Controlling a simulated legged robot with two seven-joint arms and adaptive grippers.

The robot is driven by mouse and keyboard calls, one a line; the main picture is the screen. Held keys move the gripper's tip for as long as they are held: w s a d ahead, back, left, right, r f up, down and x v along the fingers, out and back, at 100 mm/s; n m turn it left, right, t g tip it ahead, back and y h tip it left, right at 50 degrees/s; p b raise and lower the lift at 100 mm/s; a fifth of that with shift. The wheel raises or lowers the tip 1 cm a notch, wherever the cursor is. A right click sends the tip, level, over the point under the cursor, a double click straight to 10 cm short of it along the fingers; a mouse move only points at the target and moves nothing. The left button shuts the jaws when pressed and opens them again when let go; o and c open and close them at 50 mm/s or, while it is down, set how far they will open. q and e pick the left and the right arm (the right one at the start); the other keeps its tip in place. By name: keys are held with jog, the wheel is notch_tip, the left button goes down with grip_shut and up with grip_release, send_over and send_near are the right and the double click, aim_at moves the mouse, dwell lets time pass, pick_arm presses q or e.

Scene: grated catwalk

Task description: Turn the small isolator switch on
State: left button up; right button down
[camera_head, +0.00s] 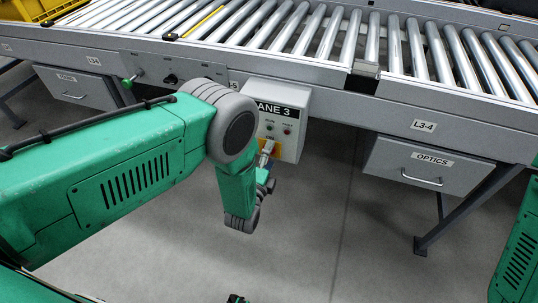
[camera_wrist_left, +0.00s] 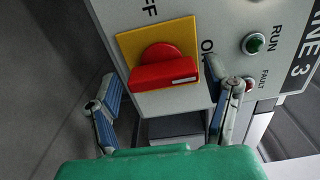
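The isolator switch is a red rotary handle (camera_wrist_left: 165,72) on a yellow square plate (camera_wrist_left: 128,48), on the front of the grey LANE 3 box (camera_head: 290,97). In the left wrist view the handle's white-marked end points right, toward the ON label (camera_wrist_left: 207,47), which a finger partly covers. The OFF label (camera_wrist_left: 148,9) is at the top. My left gripper (camera_wrist_left: 168,90) is open, one finger on each side of the handle, with visible gaps. In the head view my left gripper (camera_head: 266,158) is at the box's lower front and hides most of the switch.
A green RUN lamp (camera_wrist_left: 254,43) and a red FAULT lamp (camera_wrist_left: 248,84) sit beside the switch; the right finger is close to FAULT. The roller conveyor (camera_head: 330,40) runs above the box. The OPTICS drawer (camera_head: 425,168) hangs to the right. The floor below is clear.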

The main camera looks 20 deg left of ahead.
pick_arm(q)
jog(key=shift+r, duration=0.1)
jog(key=shift+s+a, duration=0.1)
jog(key=shift+s, duration=0.35)
jog(key=s, duration=1.1)
jog(key=shift+a, duration=0.1)
jog(key=s+a+f+n+g+y+p, duration=0.1)
jog(key=s+a+f+n+g+p, duration=0.15)
jog(key=s+a+n+g, duration=0.65)
jog(key=s+a+r+n+g+p, duration=0.1)
jog(key=s+n+g, duration=0.3)
jog(key=s, duration=0.4)
jog(key=s+a+r+n+g, duration=0.1)
jog(key=s+r+n+g, duration=0.3)
jog(key=s, duration=0.4)
jog(key=shift+a+r+n+p, duration=0.35)
jog(key=shift+n+p, duration=0.05)
jog(key=shift+n, duration=0.1)
